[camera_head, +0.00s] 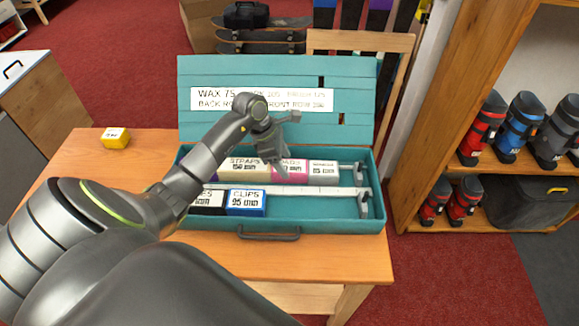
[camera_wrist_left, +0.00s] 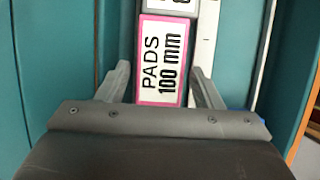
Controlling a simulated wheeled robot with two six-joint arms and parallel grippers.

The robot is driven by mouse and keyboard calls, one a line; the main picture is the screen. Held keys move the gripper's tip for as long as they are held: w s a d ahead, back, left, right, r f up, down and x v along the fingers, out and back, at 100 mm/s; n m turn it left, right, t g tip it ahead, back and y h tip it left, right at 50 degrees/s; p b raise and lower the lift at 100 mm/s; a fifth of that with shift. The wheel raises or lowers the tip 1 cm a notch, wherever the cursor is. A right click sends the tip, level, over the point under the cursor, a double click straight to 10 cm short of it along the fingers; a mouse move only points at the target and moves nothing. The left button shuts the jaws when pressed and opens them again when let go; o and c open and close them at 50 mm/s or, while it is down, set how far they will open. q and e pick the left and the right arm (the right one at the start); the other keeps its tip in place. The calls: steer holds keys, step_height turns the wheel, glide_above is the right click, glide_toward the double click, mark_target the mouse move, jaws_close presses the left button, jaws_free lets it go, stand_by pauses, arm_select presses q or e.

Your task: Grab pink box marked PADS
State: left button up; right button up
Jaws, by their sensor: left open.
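The pink box marked PADS (camera_head: 291,171) lies in the back row of an open teal case (camera_head: 300,225), between the STRAPS box (camera_head: 247,170) and a grey box (camera_head: 323,170). The left wrist view shows its white label reading PADS 100 mm with pink edges (camera_wrist_left: 162,62). My left gripper (camera_head: 277,168) is above it and partly hides it in the head view. In the left wrist view the gripper (camera_wrist_left: 162,88) is open, with one finger on each side of the pink box. I cannot tell whether the fingers touch it. My right gripper is not in view.
A blue CLIPS box (camera_head: 246,202) and a black-and-white box sit in the front row. A light rail (camera_head: 310,189) runs between the rows, ending at grey brackets. The lid (camera_head: 350,98) stands open behind. A yellow box (camera_head: 115,138) is on the table, left.

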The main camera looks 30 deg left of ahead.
arm_select(q)
steer(key=shift+x, duration=0.8)
steer(key=shift+c, duration=0.4)
steer(key=c, duration=0.7)
steer(key=shift+r, duration=0.1)
steer(key=shift+c, duration=0.2)
